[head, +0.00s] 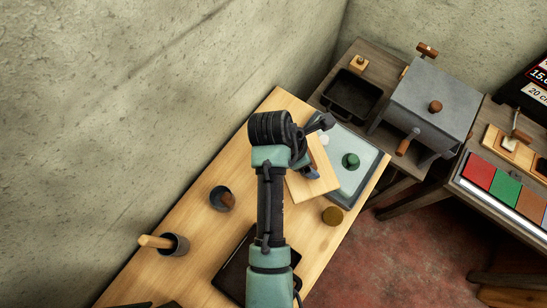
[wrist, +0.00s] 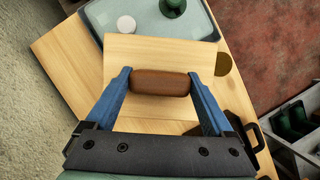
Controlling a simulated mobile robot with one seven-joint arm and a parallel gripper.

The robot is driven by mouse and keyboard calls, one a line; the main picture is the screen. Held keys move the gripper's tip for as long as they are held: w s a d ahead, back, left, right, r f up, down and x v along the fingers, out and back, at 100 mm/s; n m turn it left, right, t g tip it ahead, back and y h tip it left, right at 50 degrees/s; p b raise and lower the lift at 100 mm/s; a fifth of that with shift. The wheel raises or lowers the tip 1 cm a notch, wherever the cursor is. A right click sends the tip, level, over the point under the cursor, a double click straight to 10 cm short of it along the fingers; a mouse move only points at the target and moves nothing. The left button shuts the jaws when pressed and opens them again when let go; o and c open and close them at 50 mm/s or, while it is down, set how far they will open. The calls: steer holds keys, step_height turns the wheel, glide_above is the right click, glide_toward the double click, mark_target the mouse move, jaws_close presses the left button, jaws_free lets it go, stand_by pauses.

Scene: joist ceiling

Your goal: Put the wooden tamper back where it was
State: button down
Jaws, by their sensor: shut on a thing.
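The wooden tamper appears to be the pale square board (head: 316,186) with a brown rounded handle (wrist: 160,83). In the wrist view, my gripper (wrist: 160,80) has its two blue fingers shut on that handle, one at each end. The pale board (wrist: 135,52) lies under the handle, seen from above. In the head view, my gripper (head: 312,171) is over the board and my wrist hides part of it. The board overlaps the near left edge of a grey-blue tray (head: 357,182). I cannot tell whether its underside touches the table.
The tray holds a green knobbed piece (head: 351,160) and a white round piece (head: 323,140). A brownish disc (head: 332,216) lies to the right on the wooden table (head: 195,225). Two dark cups (head: 219,200) (head: 181,246) stand at left, and a dark tray (head: 230,278) lies near my arm.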

steer(key=s+a+f+n+t+y+p, duration=0.1)
steer(key=s+a+f+n+t+y, duration=0.1)
steer(key=s+a+n, duration=0.35)
steer(key=shift+n, duration=0.65)
steer(key=shift+w+a+f, duration=0.2)
steer(key=shift+a+f, duration=0.2)
steer(key=shift+f, duration=1.25)
steer(key=shift+w+a+f, duration=0.25)
steer(key=shift+a+f, duration=0.15)
steer(key=shift+f, duration=1.25)
steer(key=shift+w+a+f, duration=0.2)
steer(key=shift+a+f, duration=0.2)
steer(key=shift+f, duration=1.25)
steer(key=shift+f, duration=0.1)
